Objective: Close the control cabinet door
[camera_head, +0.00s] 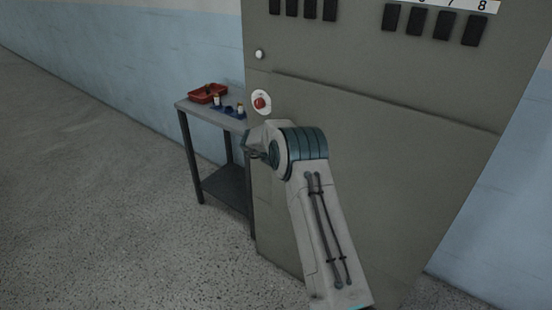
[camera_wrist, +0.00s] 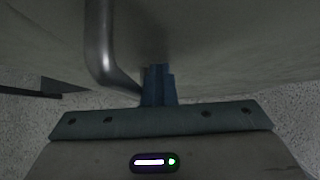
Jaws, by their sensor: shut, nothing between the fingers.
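The control cabinet (camera_head: 360,60) is a tall grey-green box in the head view. Its lower front panel, the door (camera_head: 400,170), lies under a dark slanting seam. I cannot tell whether the door is flush or slightly ajar. My gripper (camera_head: 256,154) is at the door's left side, partly hidden by my wrist. In the wrist view my gripper (camera_wrist: 158,72) is shut and empty, its blue fingers pointing at the grey panel (camera_wrist: 220,40). A bent metal handle (camera_wrist: 98,45) stands just left of the fingers; I cannot tell whether they touch.
A small table (camera_head: 184,104) with a red tray (camera_head: 208,93) and small blue items (camera_head: 228,109) stands left of the cabinet. A red button (camera_head: 261,103) and black switches (camera_head: 432,24) are on the cabinet. The speckled floor (camera_head: 110,190) at left is clear.

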